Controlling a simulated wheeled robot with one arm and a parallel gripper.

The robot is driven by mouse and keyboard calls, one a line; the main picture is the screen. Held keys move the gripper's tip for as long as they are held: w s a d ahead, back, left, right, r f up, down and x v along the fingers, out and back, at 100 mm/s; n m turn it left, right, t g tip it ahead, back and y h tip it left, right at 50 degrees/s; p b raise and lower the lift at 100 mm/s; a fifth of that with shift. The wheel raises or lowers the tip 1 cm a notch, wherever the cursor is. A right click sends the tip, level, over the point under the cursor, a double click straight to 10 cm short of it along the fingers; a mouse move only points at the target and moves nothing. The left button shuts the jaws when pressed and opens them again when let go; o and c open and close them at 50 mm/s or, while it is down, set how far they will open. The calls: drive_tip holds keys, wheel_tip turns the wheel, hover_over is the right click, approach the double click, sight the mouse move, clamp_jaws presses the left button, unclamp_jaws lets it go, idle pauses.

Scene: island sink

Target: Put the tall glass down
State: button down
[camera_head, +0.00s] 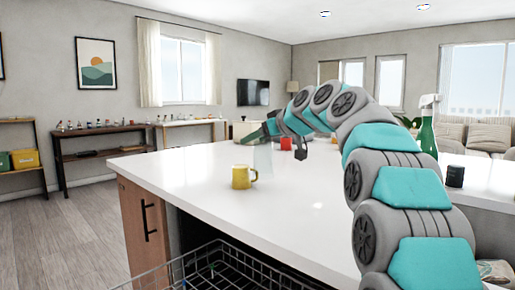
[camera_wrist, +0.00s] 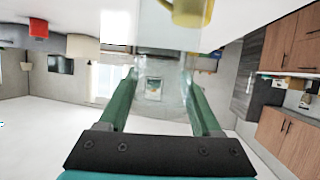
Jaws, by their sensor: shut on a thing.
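The tall glass (camera_head: 263,158) is clear and see-through, and looks upright over the white island counter (camera_head: 200,165), just behind the yellow mug (camera_head: 243,177). My gripper (camera_head: 268,133) is shut on the glass near its upper part. In the wrist view the green fingers of my gripper (camera_wrist: 160,80) stand on both sides of the clear glass (camera_wrist: 163,68). The yellow mug shows there at the top edge (camera_wrist: 190,12), close to the glass. I cannot tell whether the base of the glass touches the counter.
A red object (camera_head: 286,143) stands farther back on the counter. A green bottle (camera_head: 428,138) and a dark cup (camera_head: 455,176) are at the right. The counter left of the mug is clear.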

drive_tip(key=shift+w+f, duration=0.25)
drive_tip(key=shift+f, duration=0.65)
drive_tip(key=shift+w+f, duration=0.2)
drive_tip(key=shift+f, duration=0.65)
drive_tip(key=shift+f, duration=0.15)
drive_tip(key=shift+c, duration=0.4)
unclamp_jaws()
drive_tip(key=b+v, duration=0.2)
drive_tip(key=v, duration=1)
drive_tip(key=shift+d, duration=0.1)
